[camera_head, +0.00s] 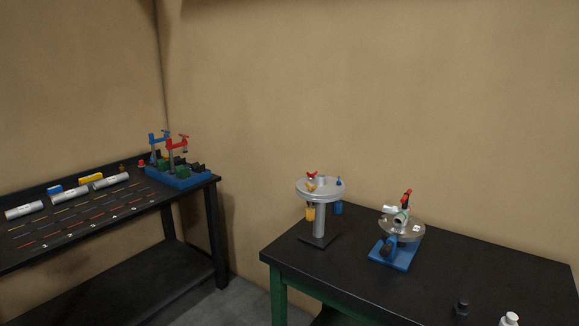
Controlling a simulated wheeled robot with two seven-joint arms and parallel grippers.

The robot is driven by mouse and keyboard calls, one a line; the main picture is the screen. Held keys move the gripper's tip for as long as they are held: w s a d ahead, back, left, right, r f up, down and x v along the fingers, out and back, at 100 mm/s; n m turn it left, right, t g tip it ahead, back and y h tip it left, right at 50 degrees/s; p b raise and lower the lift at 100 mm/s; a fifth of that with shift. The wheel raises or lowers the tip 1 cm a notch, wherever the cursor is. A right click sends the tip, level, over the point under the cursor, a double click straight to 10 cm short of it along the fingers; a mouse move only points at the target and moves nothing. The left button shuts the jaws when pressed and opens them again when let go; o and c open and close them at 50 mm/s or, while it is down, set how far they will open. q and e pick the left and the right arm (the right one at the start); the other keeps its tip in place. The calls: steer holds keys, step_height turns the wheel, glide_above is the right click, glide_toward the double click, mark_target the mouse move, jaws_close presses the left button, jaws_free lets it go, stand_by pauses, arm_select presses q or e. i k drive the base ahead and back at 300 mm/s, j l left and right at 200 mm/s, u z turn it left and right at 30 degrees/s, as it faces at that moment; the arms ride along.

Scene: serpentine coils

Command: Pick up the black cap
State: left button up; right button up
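A small dark object (461,308), which looks like the black cap, stands on the black-topped table (345,283) at the right, near the bottom of the view. It is small and dark against the dark top, so its exact shape is hard to tell. Neither of my grippers shows in the head view.
A white bottle (510,319) is cut off by the bottom edge, right of the dark object. A round grey stand (320,190) and a blue-based fixture (393,253) stand farther back. A workbench (100,250) with clamps (170,145) and cylinders is at left.

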mark_target(461, 310)
steer(key=i+j+z, duration=0.1)
steer(key=z, duration=1.15)
steer(key=i+j+z, duration=0.15)
steer(key=j+z, duration=0.25)
steer(key=j, duration=0.15)
steer(key=j+z, duration=0.35)
steer(key=j, duration=0.25)
steer(key=j+z, duration=0.4)
steer(key=j, duration=1.05)
steer(key=k+j, duration=0.15)
steer(key=j, duration=0.6)
steer(key=i+j+z, duration=0.05)
